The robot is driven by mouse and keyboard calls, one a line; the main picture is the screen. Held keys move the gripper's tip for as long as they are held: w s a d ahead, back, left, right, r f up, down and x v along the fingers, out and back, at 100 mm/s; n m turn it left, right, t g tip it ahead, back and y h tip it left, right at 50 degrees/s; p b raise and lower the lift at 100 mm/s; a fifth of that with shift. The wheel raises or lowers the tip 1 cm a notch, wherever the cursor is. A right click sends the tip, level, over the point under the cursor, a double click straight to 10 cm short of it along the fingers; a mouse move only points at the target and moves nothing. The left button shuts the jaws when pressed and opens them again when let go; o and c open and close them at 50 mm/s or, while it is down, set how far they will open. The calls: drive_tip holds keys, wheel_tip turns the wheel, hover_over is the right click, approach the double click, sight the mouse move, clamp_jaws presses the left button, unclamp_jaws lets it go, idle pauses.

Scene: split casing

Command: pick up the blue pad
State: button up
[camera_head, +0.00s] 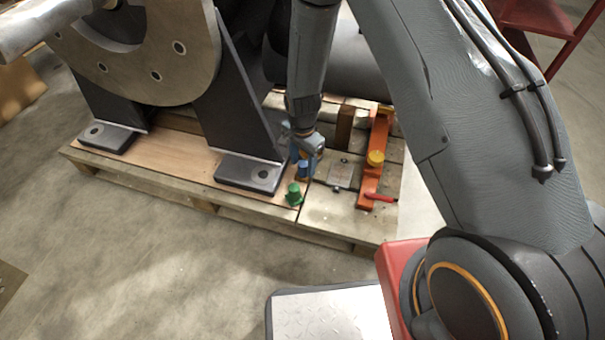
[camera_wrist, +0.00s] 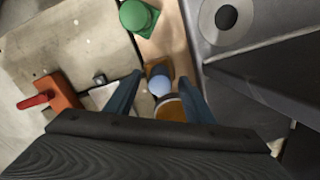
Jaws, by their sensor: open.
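The blue pad (camera_head: 303,169) is a small knob-like piece on the wooden pallet, just behind the green one. In the wrist view its pale blue rounded top (camera_wrist: 159,84) shows between my fingers, beside a brown-orange patch. My gripper (camera_head: 306,150) points down just above the pad, and partly covers it in the head view. In the wrist view my gripper (camera_wrist: 163,70) is open, with one finger on each side of the blue pad. I cannot tell whether either finger touches it.
A green knob-like piece (camera_head: 293,195) stands close in front. The casing's dark foot (camera_head: 250,174) stands close on the left. A metal plate (camera_head: 341,175) lies between.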

sight(303, 164)
drive_tip(key=shift+f, duration=0.5)
clamp_jaws()
wheel_tip(303, 164, up, 10)
drive_tip(key=p, duration=0.3)
drive_tip(key=shift+p, duration=0.35)
